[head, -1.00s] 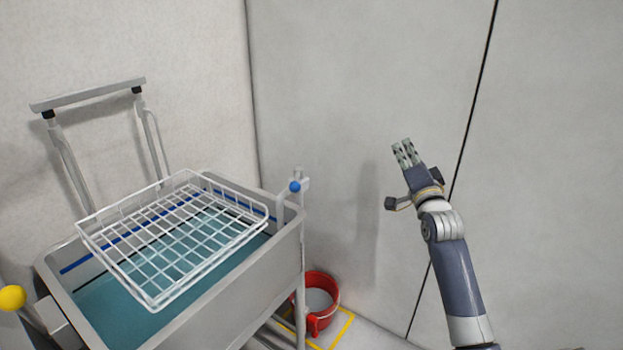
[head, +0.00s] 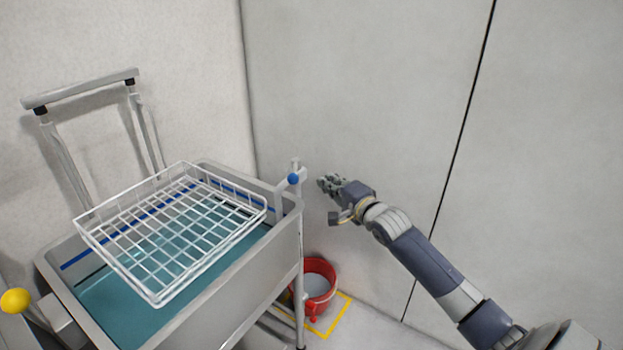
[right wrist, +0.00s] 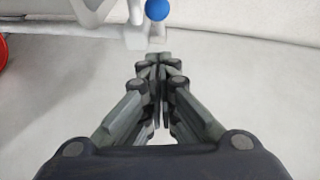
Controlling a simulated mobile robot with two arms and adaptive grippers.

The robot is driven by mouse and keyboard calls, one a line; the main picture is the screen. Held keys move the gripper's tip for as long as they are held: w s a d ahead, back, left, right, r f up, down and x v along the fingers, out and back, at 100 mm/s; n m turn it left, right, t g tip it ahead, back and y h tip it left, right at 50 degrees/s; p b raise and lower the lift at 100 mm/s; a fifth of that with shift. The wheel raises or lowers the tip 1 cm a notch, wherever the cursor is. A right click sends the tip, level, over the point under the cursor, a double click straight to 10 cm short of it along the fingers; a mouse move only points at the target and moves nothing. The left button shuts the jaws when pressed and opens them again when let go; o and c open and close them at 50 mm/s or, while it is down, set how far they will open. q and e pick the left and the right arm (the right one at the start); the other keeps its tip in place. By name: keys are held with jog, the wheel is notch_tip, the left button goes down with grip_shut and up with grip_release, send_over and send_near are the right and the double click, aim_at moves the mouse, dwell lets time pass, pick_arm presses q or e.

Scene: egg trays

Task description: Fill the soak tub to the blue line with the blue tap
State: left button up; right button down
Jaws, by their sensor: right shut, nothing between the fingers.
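The grey soak tub (head: 252,268) stands at the left in the head view with teal water in it. The blue line (head: 78,261) runs along its inner back wall, and the water surface lies below it. A white wire basket (head: 160,298) sits over the tub. The blue tap's round blue knob (head: 293,179) is on a post at the tub's right corner; in the right wrist view the knob (right wrist: 157,10) is at the top, just beyond the fingertips. My right gripper (head: 323,184) is shut and empty, just right of the knob, apart from it. My left gripper is not in view.
A red bucket (head: 330,271) stands on the floor in a yellow marked square, below the tap. A yellow ball-ended lever (head: 16,301) is at the tub's left. A grey rail frame (head: 80,90) stands behind.

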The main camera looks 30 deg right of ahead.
aim_at(292, 180)
jog(key=shift+w+a+f+p, duration=0.2)
jog(key=shift+w+a, duration=0.2)
jog(key=shift+w, duration=0.4)
jog(key=shift+w+a+f+p, duration=0.15)
jog(key=shift+w+a, duration=0.3)
jog(key=shift+w, duration=0.3)
jog(key=shift+w+a+f+p, duration=0.15)
jog(key=shift+w+a, duration=0.25)
jog(key=shift+w, duration=0.4)
jog(key=a+p, duration=0.1)
jog(key=w+a+p, duration=0.1)
jog(key=a+p, duration=0.1)
jog(key=shift+w+a+r, duration=0.15)
jog(key=shift+a, duration=0.15)
jog(key=shift+w+a, duration=0.2)
jog(key=shift+a, duration=0.1)
